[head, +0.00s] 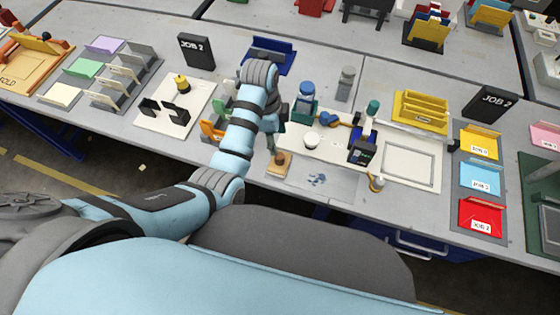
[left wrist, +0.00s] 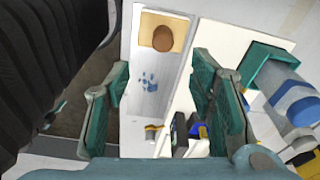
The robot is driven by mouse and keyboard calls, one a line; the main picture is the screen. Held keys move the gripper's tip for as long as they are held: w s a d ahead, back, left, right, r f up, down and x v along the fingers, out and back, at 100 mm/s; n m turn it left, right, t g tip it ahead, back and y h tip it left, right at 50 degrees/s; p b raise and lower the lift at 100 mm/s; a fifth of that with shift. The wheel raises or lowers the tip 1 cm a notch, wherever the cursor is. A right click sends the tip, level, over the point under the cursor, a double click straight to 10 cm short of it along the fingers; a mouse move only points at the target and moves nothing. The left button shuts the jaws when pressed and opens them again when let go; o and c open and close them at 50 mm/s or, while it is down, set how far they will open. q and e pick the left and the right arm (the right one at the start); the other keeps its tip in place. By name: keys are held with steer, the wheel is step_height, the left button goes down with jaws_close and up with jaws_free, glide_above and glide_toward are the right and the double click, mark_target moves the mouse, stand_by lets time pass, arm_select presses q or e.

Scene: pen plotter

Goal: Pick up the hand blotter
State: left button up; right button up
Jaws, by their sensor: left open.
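The hand blotter, a tan block with a round brown knob, sits on the table at the left end of a pale sheet with blue ink blots in the head view (head: 279,164). In the left wrist view the blotter (left wrist: 160,32) is at the top, seen from above, with the knob facing the camera. My left gripper (head: 272,140) is above and close to the blotter, partly hidden by my own arm in the head view. In the left wrist view its green-padded fingers (left wrist: 160,78) are spread wide, with nothing between them touching the pads.
The blotted sheet (head: 318,180) lies right of the blotter. An orange holder (head: 211,129) is to the left. The table's front edge is close.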

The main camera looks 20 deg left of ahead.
mark_target(280, 156)
arm_select(q)
steer(key=f+b, duration=0.1)
steer(key=f, duration=0.6)
steer(key=d+f+b, duration=0.1)
steer(key=f, duration=0.3)
steer(key=shift+w+f+b, duration=0.3)
steer(key=shift+f, duration=0.05)
steer(key=shift+c, duration=0.8)
steer(key=shift+r, duration=0.1)
jaws_close()
step_height(280, 156, up, 10)
steer(key=p, duration=0.2)
steer(key=shift+p, duration=0.35)
